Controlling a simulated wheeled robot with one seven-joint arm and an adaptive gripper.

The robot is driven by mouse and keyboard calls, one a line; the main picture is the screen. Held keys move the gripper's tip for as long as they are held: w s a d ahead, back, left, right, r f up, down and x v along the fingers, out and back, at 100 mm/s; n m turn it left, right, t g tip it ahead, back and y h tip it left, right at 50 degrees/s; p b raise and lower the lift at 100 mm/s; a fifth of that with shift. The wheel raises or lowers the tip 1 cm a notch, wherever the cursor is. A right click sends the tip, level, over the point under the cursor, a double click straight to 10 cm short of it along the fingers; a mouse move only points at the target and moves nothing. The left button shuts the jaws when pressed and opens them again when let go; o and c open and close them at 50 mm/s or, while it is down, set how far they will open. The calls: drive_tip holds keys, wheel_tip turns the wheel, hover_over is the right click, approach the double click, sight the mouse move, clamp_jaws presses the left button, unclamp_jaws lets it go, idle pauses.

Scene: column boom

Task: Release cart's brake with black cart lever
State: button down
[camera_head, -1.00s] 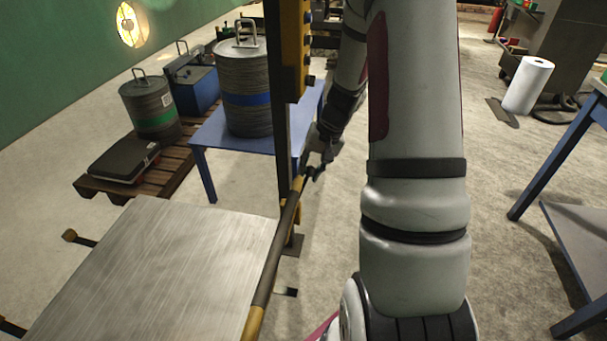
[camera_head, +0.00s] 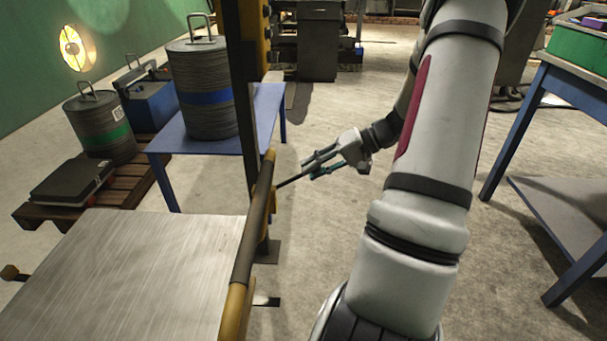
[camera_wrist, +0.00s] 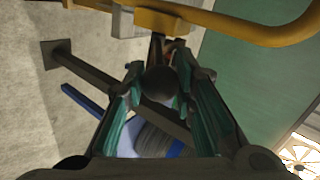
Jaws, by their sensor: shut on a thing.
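The cart (camera_head: 140,270) has a flat metal top and a yellow-and-black push handle (camera_head: 255,220) along its right side in the head view. The thin black cart lever (camera_head: 291,180) sticks out to the right from beside this handle. My gripper (camera_head: 318,163) is at the lever's outer end, right of the handle. In the wrist view, the lever's dark round knob (camera_wrist: 160,86) sits between the teal-padded fingers of my gripper (camera_wrist: 155,95), which is shut on it. The fingers hide part of the lever's end.
A dark upright post (camera_head: 240,100) stands just beyond the handle. Behind it, a blue table (camera_head: 185,147) carries a large ribbed canister (camera_head: 203,110). A wooden pallet (camera_head: 45,212) is at the left. A blue workbench (camera_head: 560,215) stands at the right.

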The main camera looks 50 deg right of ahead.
drive_tip(key=shift+s+d+f+t+y+b, duration=0.2)
drive_tip(key=shift+f+t+b, duration=0.1)
drive_tip(key=shift+f, duration=0.2)
drive_tip(key=shift+s+d+f+t+y+b, duration=0.15)
drive_tip(key=shift+s+f+t+y+b, duration=0.1)
drive_tip(key=shift+f, duration=0.2)
drive_tip(key=shift+s+d+f+b, duration=0.15)
drive_tip(key=shift+s+f+b, duration=0.1)
drive_tip(key=shift+f+b, duration=0.4)
drive_tip(key=shift+f, duration=0.15)
drive_tip(key=c, duration=1.3)
unclamp_jaws()
drive_tip(key=v, duration=1.2)
drive_tip(key=shift+d, duration=0.1)
